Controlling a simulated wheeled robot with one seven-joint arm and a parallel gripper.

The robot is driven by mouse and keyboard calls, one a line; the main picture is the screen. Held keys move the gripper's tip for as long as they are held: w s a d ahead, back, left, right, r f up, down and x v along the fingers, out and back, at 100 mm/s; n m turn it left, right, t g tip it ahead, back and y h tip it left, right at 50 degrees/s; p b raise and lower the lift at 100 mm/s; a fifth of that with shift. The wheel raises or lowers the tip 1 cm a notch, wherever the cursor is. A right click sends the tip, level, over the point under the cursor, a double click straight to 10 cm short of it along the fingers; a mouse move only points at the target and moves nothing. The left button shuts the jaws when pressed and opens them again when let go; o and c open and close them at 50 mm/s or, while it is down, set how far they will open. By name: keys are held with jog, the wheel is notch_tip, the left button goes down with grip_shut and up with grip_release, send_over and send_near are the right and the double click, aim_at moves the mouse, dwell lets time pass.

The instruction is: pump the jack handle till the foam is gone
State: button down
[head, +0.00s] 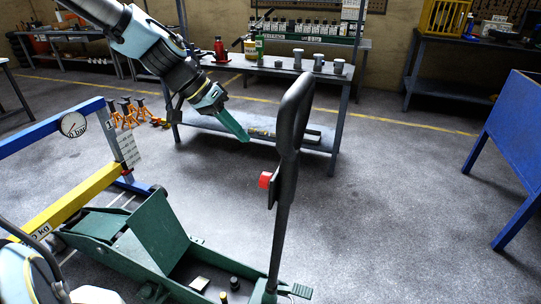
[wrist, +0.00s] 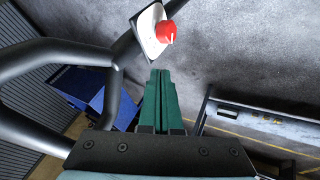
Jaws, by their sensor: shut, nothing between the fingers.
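The green trolley jack (head: 140,245) stands low on the floor in the head view. Its black handle (head: 281,225) rises nearly upright and ends in a loop grip. A red knob (head: 265,180) sits on the handle below the loop. My gripper (head: 245,138), with green fingers, is shut and empty, a little left of the loop and apart from it. In the wrist view the fingers (wrist: 160,74) are together, with the black handle bars (wrist: 60,50) to their left and the red knob (wrist: 168,31) ahead on a pale plate. I see no foam.
A blue and yellow press frame (head: 75,200) with a round gauge (head: 73,124) stands at the left. Behind are a workbench (head: 270,68) with bottles and cans, and orange axle stands (head: 126,112). The floor between is clear.

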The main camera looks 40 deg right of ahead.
aim_at(281, 167)
jog(key=s+d+f+p, duration=0.1)
jog(key=s+d+f, duration=0.1)
jog(key=s+d+f+p, duration=0.1)
jog(key=s+d+f, duration=0.1)
jog(key=f, duration=0.1)
jog(key=shift+s+d+f, duration=0.25)
jog(key=shift+s, duration=0.15)
jog(key=shift+s+d+f+p, duration=0.25)
jog(key=shift+s+p, duration=0.1)
jog(key=shift+s, duration=0.15)
jog(key=shift+s, duration=0.1)
